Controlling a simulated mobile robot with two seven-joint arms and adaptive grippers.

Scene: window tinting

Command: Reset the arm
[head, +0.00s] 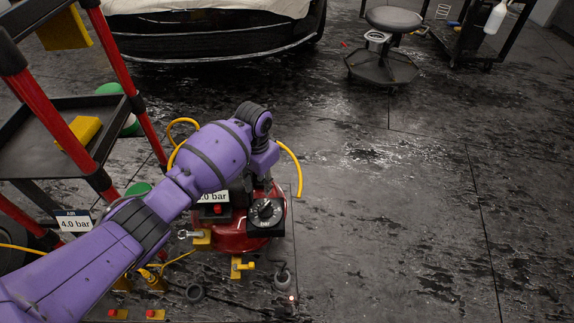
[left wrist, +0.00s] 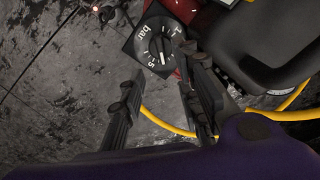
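My left arm (head: 205,165) is purple and reaches in from the lower left of the head view, over a red compressor (head: 232,236). Its wrist bends down above a black dial (head: 266,212); the fingers are hard to make out there. In the left wrist view my left gripper (left wrist: 160,77) has its two dark fingers apart, with bare floor between them and nothing held. The dial (left wrist: 155,50), marked "bar", lies beyond the fingertips, apart from the left finger; whether the right finger touches it I cannot tell. My right gripper is not in view.
A red-framed cart (head: 85,104) with a yellow box (head: 80,133) stands at left. Yellow hose (head: 291,165) loops around the compressor. A stool (head: 385,60) and a car (head: 205,35) stand at the back. The floor at right is clear.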

